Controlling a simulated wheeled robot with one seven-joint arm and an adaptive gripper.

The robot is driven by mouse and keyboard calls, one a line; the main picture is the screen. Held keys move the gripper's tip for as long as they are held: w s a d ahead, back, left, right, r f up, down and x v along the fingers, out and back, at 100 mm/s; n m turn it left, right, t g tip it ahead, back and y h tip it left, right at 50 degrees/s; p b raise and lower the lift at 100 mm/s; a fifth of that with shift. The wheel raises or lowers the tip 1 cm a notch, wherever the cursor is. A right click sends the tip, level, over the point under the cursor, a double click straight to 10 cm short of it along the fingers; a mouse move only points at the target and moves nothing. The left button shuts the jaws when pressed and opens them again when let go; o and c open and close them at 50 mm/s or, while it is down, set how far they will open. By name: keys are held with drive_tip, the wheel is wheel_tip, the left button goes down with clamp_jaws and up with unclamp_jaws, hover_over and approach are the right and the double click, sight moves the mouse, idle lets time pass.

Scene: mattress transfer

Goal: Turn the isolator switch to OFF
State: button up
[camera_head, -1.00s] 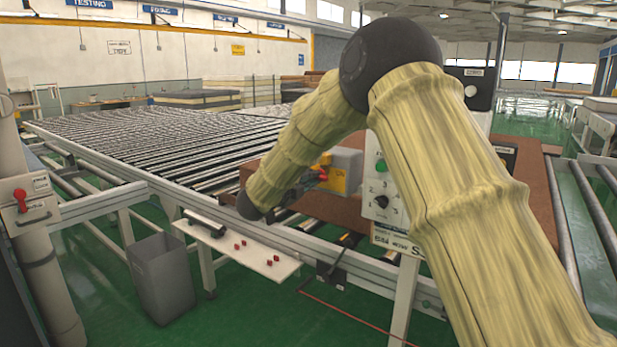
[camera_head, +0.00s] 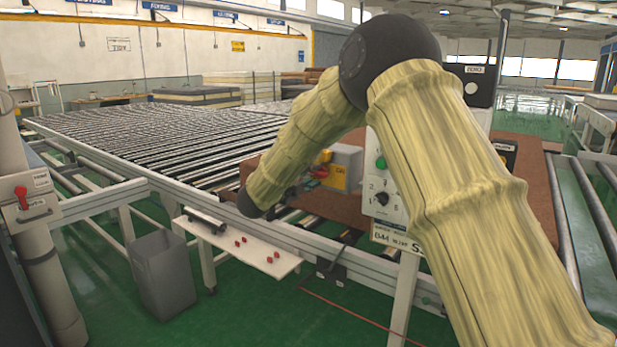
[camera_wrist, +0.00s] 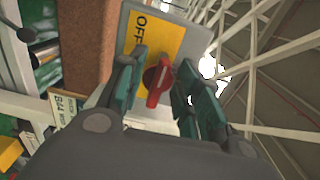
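The isolator switch is a grey box (camera_head: 349,160) with a yellow plate, beyond the near rail in the head view. The wrist view shows its yellow plate (camera_wrist: 167,42), marked OFF near one edge, and its red handle (camera_wrist: 158,82), which lies lengthwise between the fingers, slightly tilted. My gripper (camera_wrist: 162,76) is open, with one teal finger on each side of the handle. I cannot tell whether either finger touches it.
A control panel (camera_head: 380,180) with a green button and black knob stands right of the box, partly behind my arm. A roller conveyor (camera_head: 160,135) fills the left. A white shelf (camera_head: 245,250) juts out below. A red lever switch (camera_head: 22,196) is on the left post.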

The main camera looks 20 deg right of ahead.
drive_tip(key=shift+s+a, duration=0.1)
drive_tip(key=v, duration=1.1)
drive_tip(key=shift+s+a, duration=0.25)
drive_tip(key=shift+s, duration=0.05)
